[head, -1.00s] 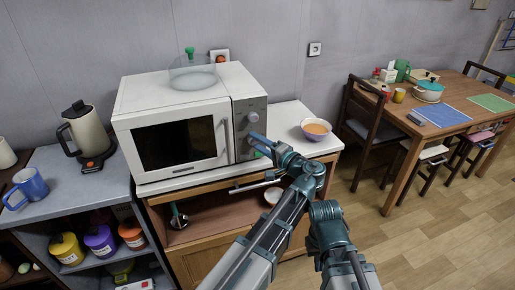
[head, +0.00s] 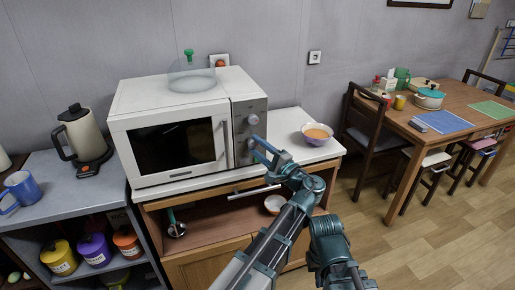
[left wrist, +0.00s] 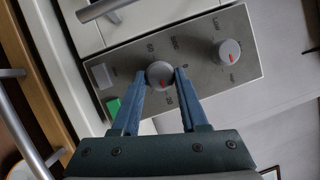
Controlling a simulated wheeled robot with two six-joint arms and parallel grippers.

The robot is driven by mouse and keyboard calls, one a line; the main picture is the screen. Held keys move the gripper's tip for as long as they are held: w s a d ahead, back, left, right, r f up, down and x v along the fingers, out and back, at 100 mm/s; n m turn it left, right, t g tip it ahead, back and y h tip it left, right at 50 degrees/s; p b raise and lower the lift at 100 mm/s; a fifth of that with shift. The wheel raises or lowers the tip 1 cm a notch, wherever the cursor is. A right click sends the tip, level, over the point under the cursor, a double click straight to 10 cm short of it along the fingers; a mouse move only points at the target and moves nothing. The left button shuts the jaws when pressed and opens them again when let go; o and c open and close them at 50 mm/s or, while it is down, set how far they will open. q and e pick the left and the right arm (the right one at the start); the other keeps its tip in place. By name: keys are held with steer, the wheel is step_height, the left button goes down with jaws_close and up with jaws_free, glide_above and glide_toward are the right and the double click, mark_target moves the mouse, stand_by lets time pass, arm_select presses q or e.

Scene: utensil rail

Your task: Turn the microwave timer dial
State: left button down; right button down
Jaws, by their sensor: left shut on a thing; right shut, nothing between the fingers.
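The white microwave (head: 121,150) stands on a counter, with a grey control panel on its right side. The lower dial (left wrist: 160,74), round and grey with a red mark and numbers around it, sits between the fingertips of my left gripper (left wrist: 163,76). My right gripper (head: 357,279) is low at the bottom edge, shut and empty.
A green button (left wrist: 113,107) is beside the held dial. A purple bowl (head: 317,134) stands on the counter right of the microwave. A glass cover (head: 191,80) with a green knob is on top. A kettle (head: 82,135) stands at left.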

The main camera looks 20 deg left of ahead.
arm_select(q)
steer(key=shift+c, duration=2.2)
jaws_free()
